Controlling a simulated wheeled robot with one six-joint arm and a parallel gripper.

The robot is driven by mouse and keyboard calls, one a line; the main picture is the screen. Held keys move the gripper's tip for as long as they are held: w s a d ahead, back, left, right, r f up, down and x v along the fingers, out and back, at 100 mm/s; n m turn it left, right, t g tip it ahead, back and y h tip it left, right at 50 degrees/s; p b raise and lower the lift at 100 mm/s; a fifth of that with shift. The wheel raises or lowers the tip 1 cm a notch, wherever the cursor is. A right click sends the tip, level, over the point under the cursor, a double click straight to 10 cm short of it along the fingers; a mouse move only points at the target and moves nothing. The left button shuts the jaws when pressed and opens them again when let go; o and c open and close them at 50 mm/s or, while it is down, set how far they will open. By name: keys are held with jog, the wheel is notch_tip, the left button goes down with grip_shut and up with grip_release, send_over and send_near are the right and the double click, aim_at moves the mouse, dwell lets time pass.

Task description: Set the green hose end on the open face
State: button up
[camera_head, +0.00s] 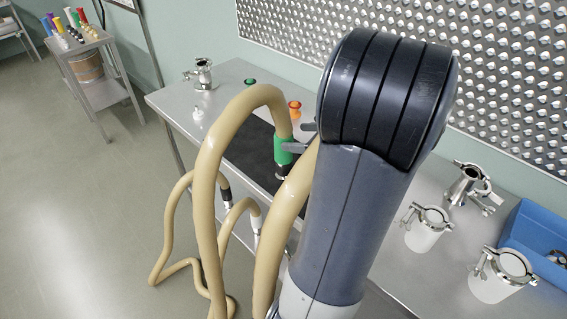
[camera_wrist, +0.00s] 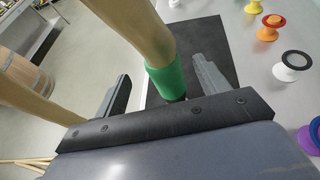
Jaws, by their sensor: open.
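The green hose end (camera_head: 284,152) is a green cuff on a thick tan hose, with a dark tip below it, over a black mat. I cannot tell whether the tip touches the mat. In the wrist view the green cuff (camera_wrist: 167,80) is between the two fingers of my gripper (camera_wrist: 160,88), closer to the right finger. The jaws are apart, with a gap on the left. In the head view my arm hides most of the gripper. Steel clamp fittings stand on the bench, at the back left (camera_head: 203,75) and at the right (camera_head: 425,218); I cannot tell which has the open face.
Other tan hoses (camera_head: 238,208) with dark or pale ends hang at the bench front. Coloured caps, including an orange one (camera_wrist: 270,27) and a purple one (camera_wrist: 310,137), stand by the black mat (camera_wrist: 212,45). A blue bin (camera_head: 540,240) is at the right. A studded wall panel (camera_head: 500,80) backs the bench.

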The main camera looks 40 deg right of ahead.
aim_at(278, 140)
jog(key=shift+s+f+x, duration=0.1)
jog(key=shift+f+x, duration=0.15)
jog(key=shift+x, duration=1.15)
jog(key=shift+s+f+x, duration=0.1)
jog(key=shift+f+x, duration=0.15)
jog(key=shift+x, duration=1.1)
jog(key=shift+s+f+x, duration=0.1)
jog(key=shift+f+x, duration=0.15)
jog(key=shift+x, duration=1.15)
jog(key=shift+d, duration=0.15)
jog(key=shift+c, duration=0.3)
grip_shut()
